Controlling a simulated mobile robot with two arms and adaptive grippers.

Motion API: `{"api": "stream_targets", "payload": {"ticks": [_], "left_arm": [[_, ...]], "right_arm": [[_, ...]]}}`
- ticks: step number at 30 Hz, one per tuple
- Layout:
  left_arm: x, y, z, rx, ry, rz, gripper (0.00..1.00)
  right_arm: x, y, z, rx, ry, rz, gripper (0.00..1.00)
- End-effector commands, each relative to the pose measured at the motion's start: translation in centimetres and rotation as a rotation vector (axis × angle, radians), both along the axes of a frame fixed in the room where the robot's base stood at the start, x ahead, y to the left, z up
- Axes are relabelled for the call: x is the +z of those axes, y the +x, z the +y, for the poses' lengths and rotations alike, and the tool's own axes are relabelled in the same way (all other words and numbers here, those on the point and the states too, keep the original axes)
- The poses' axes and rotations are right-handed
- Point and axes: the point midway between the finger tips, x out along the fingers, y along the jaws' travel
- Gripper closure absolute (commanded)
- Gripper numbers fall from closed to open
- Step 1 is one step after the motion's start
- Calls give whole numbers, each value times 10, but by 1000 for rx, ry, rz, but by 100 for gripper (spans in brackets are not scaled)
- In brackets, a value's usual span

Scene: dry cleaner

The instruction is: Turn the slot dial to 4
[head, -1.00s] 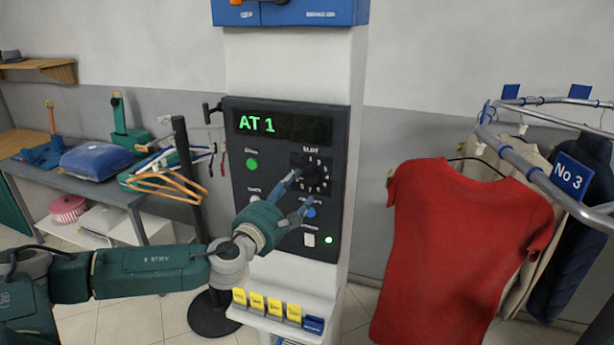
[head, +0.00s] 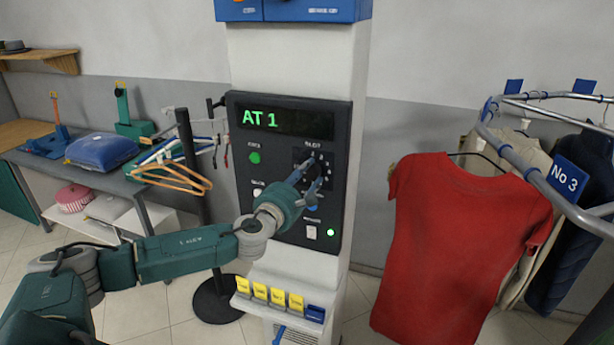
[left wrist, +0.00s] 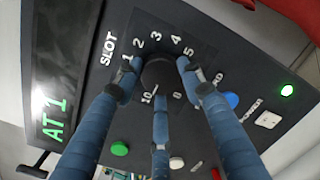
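The slot dial (left wrist: 160,73) is a round black knob ringed by white numbers on the dark control panel (head: 240,200). The display (head: 285,122) above it reads "AT 1" in green. My left gripper (head: 316,166) is at the dial and partly hides it in the head view. In the left wrist view its blue fingers (left wrist: 158,75) stand around the knob, two above at either side and one below. They look open, with small gaps at the sides; contact is unclear. The knob's pointer is hard to make out. My right gripper is not in view.
A green button (head: 254,158) and a blue button (left wrist: 231,100) are close to the dial. Yellow tags (head: 260,291) stand on a ledge below. A red shirt (head: 450,240) hangs on a rail at right. A hanger stand (head: 190,170) is left of the column.

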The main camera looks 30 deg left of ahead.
Motion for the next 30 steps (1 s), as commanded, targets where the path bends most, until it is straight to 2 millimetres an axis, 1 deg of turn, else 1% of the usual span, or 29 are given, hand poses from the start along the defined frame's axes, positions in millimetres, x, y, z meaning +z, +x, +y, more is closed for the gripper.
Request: {"api": "stream_targets", "payload": {"ticks": [8,14,20,30], "left_arm": [[-1,0,-1,-2,-25,-6,87],[-3,0,-1,-2,-117,-27,87],[-4,0,-2,-3,-274,-66,87],[-5,0,-1,-2,-589,-142,87]], "right_arm": [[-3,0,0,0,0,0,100],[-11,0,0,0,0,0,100],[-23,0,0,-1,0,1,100],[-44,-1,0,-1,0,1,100]]}}
